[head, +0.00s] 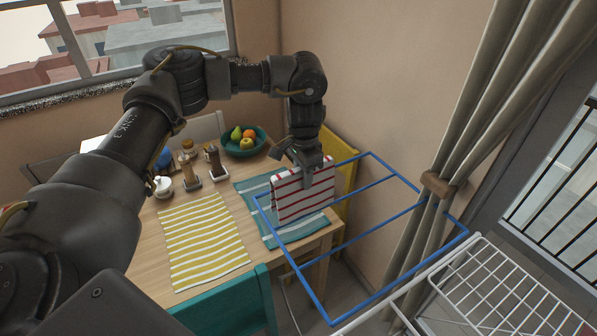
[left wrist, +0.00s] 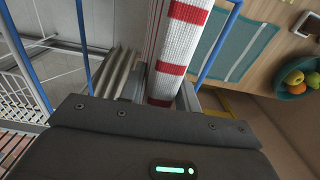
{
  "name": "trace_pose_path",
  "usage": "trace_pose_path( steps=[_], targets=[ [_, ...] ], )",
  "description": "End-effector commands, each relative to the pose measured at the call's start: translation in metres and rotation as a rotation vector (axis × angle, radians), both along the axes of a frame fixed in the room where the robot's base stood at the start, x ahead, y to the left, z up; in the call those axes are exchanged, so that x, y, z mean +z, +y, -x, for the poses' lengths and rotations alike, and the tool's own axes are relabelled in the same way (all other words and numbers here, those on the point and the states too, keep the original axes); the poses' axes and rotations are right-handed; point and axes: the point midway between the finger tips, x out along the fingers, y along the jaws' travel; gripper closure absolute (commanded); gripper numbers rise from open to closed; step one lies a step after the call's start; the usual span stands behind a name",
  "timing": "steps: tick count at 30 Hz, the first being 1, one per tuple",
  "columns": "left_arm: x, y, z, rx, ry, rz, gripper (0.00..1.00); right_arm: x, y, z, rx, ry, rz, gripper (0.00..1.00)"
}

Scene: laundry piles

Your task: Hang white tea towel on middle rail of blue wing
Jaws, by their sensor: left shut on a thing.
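The white tea towel (head: 301,196) has red stripes and hangs folded from my left gripper (head: 318,172). The gripper is shut on its upper edge. In the left wrist view the towel (left wrist: 178,45) runs away from between the fingers (left wrist: 160,98), with blue rails on both sides of it. The blue wing (head: 450,243) of the drying rack is a flat frame with rails across it. The towel is at the wing's far left part; I cannot tell whether it touches a rail. My right gripper is not in view.
The white rack (head: 500,285) joins the wing at lower right. A wooden table (head: 150,235) at left bears a yellow striped cloth (head: 203,240), a teal cloth (head: 252,187) and a fruit bowl (head: 245,149). A curtain (head: 470,120) hangs behind the wing. Teal and yellow chairs stand near.

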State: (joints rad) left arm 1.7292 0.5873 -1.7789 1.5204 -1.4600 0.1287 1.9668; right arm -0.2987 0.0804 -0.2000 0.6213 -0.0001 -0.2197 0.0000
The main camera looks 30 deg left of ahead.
Motion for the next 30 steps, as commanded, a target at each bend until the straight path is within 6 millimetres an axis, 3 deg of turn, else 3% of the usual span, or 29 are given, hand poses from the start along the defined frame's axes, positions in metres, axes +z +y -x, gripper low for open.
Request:
trace_pose_path(
  steps=[6, 30],
  targets=[
    [-0.003, -0.015, 0.009, -0.002, 0.001, -0.001, 0.93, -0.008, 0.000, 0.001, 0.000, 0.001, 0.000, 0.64],
    [-0.073, -0.014, 0.008, 0.000, 0.001, 0.001, 0.93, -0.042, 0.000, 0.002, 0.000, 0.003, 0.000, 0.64]
  ],
)
